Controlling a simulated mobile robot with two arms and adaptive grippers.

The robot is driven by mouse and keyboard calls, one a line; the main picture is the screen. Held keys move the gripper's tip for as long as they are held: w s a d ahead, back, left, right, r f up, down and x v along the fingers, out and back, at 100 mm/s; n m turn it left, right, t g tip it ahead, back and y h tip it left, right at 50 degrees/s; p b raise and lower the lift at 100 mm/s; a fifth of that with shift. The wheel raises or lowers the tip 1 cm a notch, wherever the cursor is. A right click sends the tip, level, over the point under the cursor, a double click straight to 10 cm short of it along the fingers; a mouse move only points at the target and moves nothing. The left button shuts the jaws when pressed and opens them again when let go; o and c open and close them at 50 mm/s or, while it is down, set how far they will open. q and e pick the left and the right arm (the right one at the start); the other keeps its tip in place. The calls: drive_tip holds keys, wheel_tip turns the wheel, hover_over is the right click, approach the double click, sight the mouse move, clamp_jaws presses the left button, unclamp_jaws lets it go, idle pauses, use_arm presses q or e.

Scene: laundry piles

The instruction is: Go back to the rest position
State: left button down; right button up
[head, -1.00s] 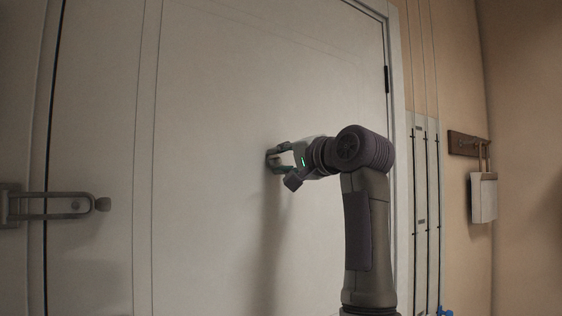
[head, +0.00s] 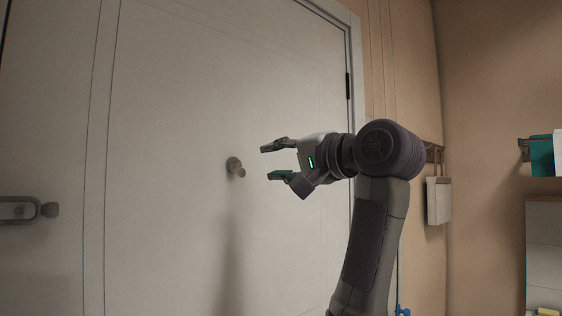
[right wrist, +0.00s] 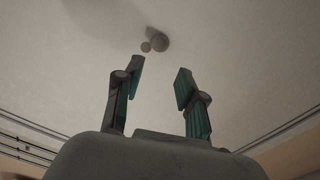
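My right gripper (head: 272,162) is raised in front of a white door (head: 180,110), with its fingers spread apart and nothing between them. A small round grey knob (head: 235,167) is on the door, left of the fingertips and apart from them. In the right wrist view the open fingers (right wrist: 158,78) point toward the door, and the knob (right wrist: 158,43) lies beyond the fingertips. My left gripper does not show in either view.
A metal latch (head: 28,209) is at the door's left side. On the right wall hang a small white item (head: 438,200) and a shelf with a teal object (head: 541,156). The space between my right arm and the right wall looks free.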

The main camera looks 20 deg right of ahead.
drive_tip(key=shift+s+d, duration=0.2)
drive_tip(key=shift+s, duration=0.3)
